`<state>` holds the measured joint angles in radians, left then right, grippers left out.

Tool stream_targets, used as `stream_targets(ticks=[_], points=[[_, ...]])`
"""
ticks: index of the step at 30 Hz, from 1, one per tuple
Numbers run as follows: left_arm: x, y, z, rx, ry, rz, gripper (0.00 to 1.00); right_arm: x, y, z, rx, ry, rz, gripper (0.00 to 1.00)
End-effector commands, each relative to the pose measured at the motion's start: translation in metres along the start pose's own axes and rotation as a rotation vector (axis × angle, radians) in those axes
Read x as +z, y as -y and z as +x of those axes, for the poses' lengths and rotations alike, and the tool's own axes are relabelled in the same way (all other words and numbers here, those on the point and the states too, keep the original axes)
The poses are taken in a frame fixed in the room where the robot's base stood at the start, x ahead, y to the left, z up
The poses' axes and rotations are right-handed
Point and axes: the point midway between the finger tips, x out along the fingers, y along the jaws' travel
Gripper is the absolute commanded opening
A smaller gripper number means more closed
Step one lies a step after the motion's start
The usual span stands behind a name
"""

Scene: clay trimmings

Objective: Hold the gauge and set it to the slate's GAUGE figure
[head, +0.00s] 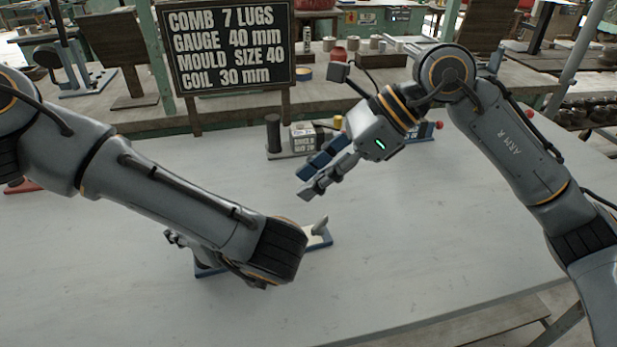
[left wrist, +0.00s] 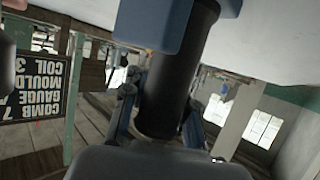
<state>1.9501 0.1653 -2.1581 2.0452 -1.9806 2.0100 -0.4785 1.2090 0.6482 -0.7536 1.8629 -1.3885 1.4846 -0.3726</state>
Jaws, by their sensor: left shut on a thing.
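In the left wrist view my left gripper (left wrist: 160,108) is shut around a black round handle (left wrist: 178,75) below a blue block (left wrist: 160,22). The gauge's reading cannot be made out. My right gripper (head: 304,183) hangs above the table, apart from the gauge and holding nothing visible; its finger gap is unclear.
A grey stand with a dark post (head: 273,133) and a small labelled box (head: 303,137) stand at the table's back, behind my right gripper. A red item (head: 24,186) lies at the far left. The front and right of the pale table (head: 430,235) are clear.

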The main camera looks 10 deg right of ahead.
Motion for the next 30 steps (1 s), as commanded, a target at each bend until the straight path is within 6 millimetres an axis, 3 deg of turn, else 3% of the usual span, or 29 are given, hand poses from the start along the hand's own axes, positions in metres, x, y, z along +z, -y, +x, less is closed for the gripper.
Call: stream_targets(ticks=[4, 5, 10, 22, 30], points=[[0.0, 0.0, 0.0, 0.0, -0.001, -0.001, 0.0, 0.0, 0.0, 0.0, 0.0, 0.0, 0.0, 0.31], [0.0, 0.0, 0.0, 0.0, -0.001, -0.001, 0.22, 0.0, 0.0, 0.0, 0.0, 0.0, 0.0, 0.31], [0.0, 0.0, 0.0, 0.0, -0.001, -0.001, 0.55, 0.0, 0.0, 0.0, 0.0, 0.0, 0.0, 0.31], [-0.001, -0.001, -0.007, 0.003, -0.001, 0.0, 0.55, 0.0, 0.0, 0.001, 0.0, 0.0, 0.0, 0.31], [-0.001, -0.002, -0.059, 0.007, -0.004, 0.001, 0.55, 0.0, 0.0, 0.001, 0.0, 0.0, 0.0, 0.31]])
